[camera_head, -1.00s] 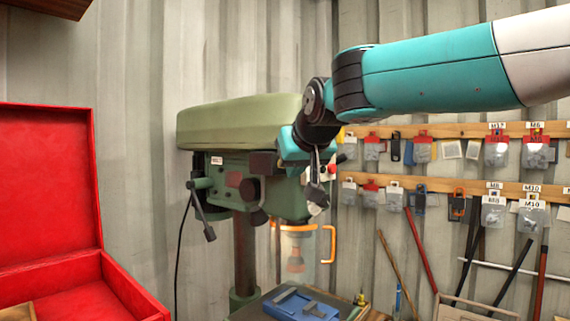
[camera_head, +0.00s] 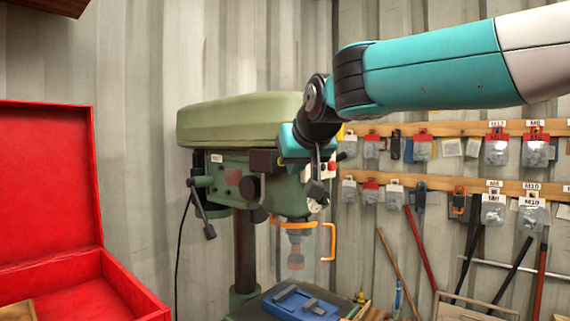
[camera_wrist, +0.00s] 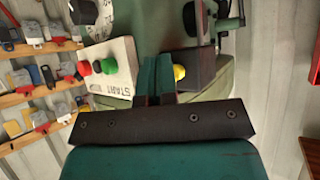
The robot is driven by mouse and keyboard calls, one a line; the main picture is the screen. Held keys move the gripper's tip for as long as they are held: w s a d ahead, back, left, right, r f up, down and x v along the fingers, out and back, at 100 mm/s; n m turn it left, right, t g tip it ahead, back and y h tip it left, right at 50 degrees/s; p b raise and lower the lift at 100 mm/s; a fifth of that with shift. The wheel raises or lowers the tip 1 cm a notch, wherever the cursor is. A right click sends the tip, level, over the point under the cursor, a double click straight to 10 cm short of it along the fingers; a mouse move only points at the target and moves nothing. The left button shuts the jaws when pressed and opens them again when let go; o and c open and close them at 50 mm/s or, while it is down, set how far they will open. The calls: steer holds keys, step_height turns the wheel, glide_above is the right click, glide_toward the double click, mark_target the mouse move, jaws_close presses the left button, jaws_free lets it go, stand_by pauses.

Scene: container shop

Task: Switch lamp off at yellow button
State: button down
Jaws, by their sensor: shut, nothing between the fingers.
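The yellow button (camera_wrist: 180,72) sits on a dark box (camera_wrist: 203,73) on the drill press, in the wrist view. My gripper (camera_wrist: 158,62) is shut and empty. Its fingertips lie just left of the yellow button in the picture; I cannot tell whether they touch the box. In the head view my gripper (camera_head: 316,190) is at the front of the green drill press (camera_head: 240,122). The lamp itself is not clearly visible. No warm glow shows in the clear guard (camera_head: 308,262) around the chuck.
A pale START panel (camera_wrist: 122,62) with a green button (camera_wrist: 108,66) and a red button (camera_wrist: 84,68) is close left of my fingers in the wrist view. A blue vise (camera_head: 300,303) lies below the chuck. An open red box (camera_head: 50,190) stands at left.

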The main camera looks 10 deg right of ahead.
steer(key=shift+s+d, duration=0.25)
steer(key=shift+s, duration=0.1)
steer(key=s+d+b, duration=0.3)
steer(key=s, duration=0.2)
steer(key=shift+d, duration=0.3)
steer(key=shift+w, duration=0.1)
steer(key=s+a+f+n+g+y+b, duration=0.1)
steer(key=s+a+f+n+g+b, duration=0.1)
steer(key=s+f, duration=0.6)
steer(key=s+a+f+n+g+y+b, duration=0.1)
steer(key=s+f+g, duration=0.3)
steer(key=s+f, duration=0.5)
steer(key=s+a+f+n+g+y+b, duration=0.1)
steer(key=s+a+f+n+g+b, duration=0.1)
steer(key=s+f, duration=0.7)
step_height(320, 180, down, 7)
steer(key=shift+s+a+r+n+g+b, duration=0.25)
steer(key=shift+a+n+g+b, duration=0.2)
steer(key=shift+g+b, duration=0.6)
